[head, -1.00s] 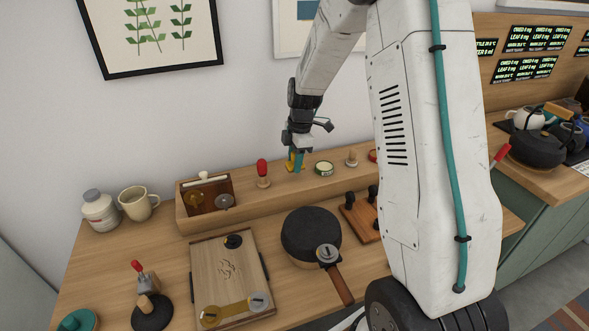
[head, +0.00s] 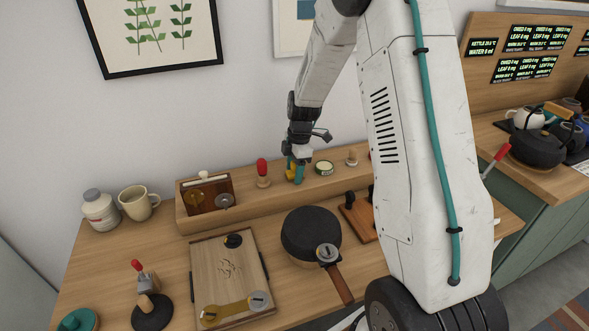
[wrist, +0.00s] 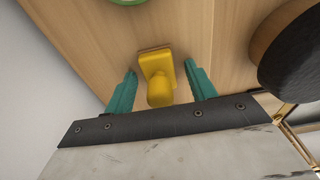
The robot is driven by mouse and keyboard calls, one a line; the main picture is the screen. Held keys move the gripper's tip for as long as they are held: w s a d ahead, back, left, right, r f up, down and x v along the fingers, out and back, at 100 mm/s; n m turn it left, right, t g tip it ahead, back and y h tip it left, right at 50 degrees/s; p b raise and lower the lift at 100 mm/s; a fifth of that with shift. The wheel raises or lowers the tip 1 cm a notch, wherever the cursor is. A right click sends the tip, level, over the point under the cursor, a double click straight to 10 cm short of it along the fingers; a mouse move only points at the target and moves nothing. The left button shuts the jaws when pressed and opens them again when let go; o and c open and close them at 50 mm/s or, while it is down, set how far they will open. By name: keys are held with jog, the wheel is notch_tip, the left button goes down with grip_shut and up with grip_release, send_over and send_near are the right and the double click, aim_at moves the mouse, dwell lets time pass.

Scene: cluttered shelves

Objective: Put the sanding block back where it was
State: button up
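The yellow block with a rounded knob, which I take for the sanding block (wrist: 157,88), stands on the wooden shelf in the wrist view. My gripper (wrist: 160,68) has its two teal fingers on either side of it, with a gap showing on both sides. In the head view my gripper (head: 296,179) is low over the raised shelf at the back of the bench, and a little of the yellow block (head: 289,168) shows beside the fingers. The rest of the block is hidden there.
A green-rimmed round tin (head: 324,168) stands just right of my gripper, and a red-handled tool (head: 263,172) stands to its left. A dark pan (head: 310,233) lies in front. A dark round object (wrist: 290,50) fills the right of the wrist view.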

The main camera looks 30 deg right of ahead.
notch_tip(320, 180, up, 12)
jog(key=d, duration=0.1)
jog(key=s+a+r+m, duration=0.3)
jog(key=s+a+r, duration=0.2)
jog(key=s+r, duration=0.2)
jog(key=s+a+r+m, duration=0.1)
jog(key=s+m, duration=0.3)
jog(key=s, duration=0.5)
jog(key=s+a+r+m+h, duration=0.1)
jog(key=s+a+m, duration=0.3)
jog(key=s, duration=0.5)
jog(key=s+a+r+m, duration=0.2)
jog(key=s+a+m, duration=0.1)
jog(key=s, duration=0.6)
jog(key=shift+s+a+r+m+t, duration=0.15)
jog(key=shift+s+r+m+t, duration=0.2)
jog(key=shift+m, duration=0.55)
